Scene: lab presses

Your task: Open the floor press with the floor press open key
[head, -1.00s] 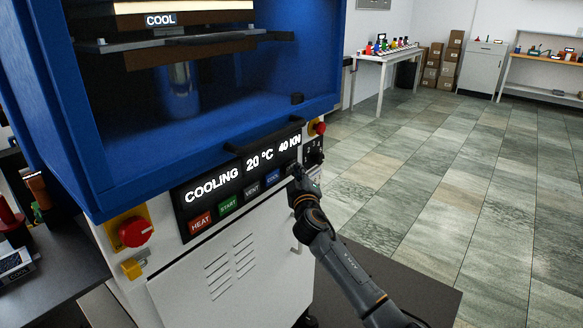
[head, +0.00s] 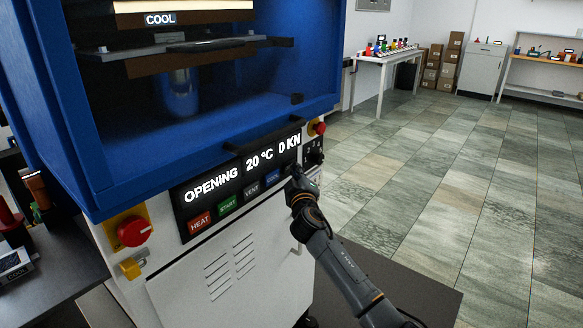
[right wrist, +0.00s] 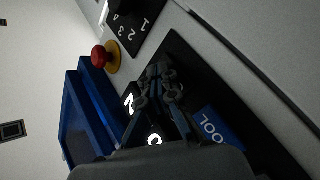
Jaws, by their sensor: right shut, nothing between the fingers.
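The floor press (head: 70,120) has a blue upper housing and a white lower cabinet. Its black panel display (head: 212,187) reads OPENING, 20 °C and 0 KN. Below it are the HEAT (head: 200,221), START (head: 229,204), VENT (head: 252,189) and COOL (head: 272,178) keys. My right gripper (head: 292,171) is shut and empty, its tips at the panel's right end, just right of the COOL key. In the right wrist view the gripper (right wrist: 160,75) covers that part of the panel, so the open key is hidden. I cannot tell whether the tips touch. My left gripper is not in view.
A red emergency knob (head: 319,128) is on the press's right side, above a numbered black plate (head: 313,152). Another red knob (head: 134,231) is at its left. A dark handle (head: 262,137) juts out above the display. The tiled floor (head: 460,190) to the right is clear.

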